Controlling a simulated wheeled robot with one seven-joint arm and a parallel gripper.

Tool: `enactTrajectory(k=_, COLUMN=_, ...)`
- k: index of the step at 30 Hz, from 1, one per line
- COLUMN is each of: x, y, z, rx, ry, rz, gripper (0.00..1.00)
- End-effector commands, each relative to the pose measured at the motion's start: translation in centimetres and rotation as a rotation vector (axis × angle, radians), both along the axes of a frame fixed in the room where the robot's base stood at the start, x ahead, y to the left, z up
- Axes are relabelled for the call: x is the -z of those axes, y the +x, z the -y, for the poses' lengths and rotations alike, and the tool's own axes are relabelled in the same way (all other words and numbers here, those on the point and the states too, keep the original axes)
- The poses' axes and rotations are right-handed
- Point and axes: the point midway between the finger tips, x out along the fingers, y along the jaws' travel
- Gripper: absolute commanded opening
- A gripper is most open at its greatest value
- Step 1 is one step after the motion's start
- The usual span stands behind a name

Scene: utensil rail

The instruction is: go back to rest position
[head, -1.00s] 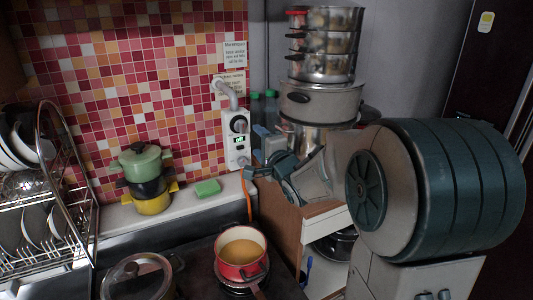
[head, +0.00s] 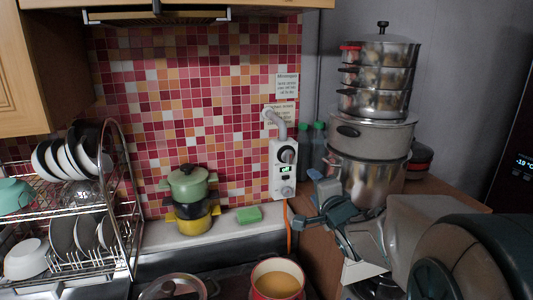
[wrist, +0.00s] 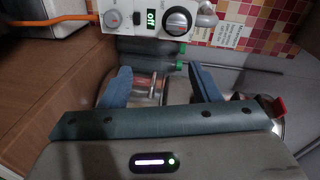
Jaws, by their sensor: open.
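My gripper (head: 318,200) is in front of the stack of steel pots, to the right of the white wall timer box (head: 283,168). In the wrist view, its two blue fingers (wrist: 160,85) stand apart with nothing between them. Steel pots show behind the fingers, and the timer box with its dial and a display reading "off" is at the top. My arm fills the lower right of the head view.
A tall stack of steel pots (head: 375,120) stands on the wooden cabinet at right. Stacked small pots (head: 190,200) and a green sponge (head: 249,214) sit on the ledge. A red pot (head: 277,279) is on the stove. A dish rack (head: 70,215) stands at left.

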Motion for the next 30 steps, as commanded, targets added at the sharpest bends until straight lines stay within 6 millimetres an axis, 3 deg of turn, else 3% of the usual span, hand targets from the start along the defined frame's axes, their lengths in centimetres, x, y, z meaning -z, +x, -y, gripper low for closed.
enactTrajectory(k=8, x=2.5, y=-4.0, z=0.8, rx=0.070, ry=-0.435, rz=-0.237, gripper=0.56)
enactTrajectory(k=14, x=4.5, y=-8.4, z=1.0, rx=0.015, ry=-0.698, rz=-0.441, gripper=0.56)
enactTrajectory(k=20, x=6.5, y=-13.7, z=0.5, rx=-0.146, ry=-0.913, rz=-0.637, gripper=0.56)
enactTrajectory(k=30, x=9.3, y=-23.4, z=-2.1, rx=-0.620, ry=-1.148, rz=-0.838, gripper=0.56)
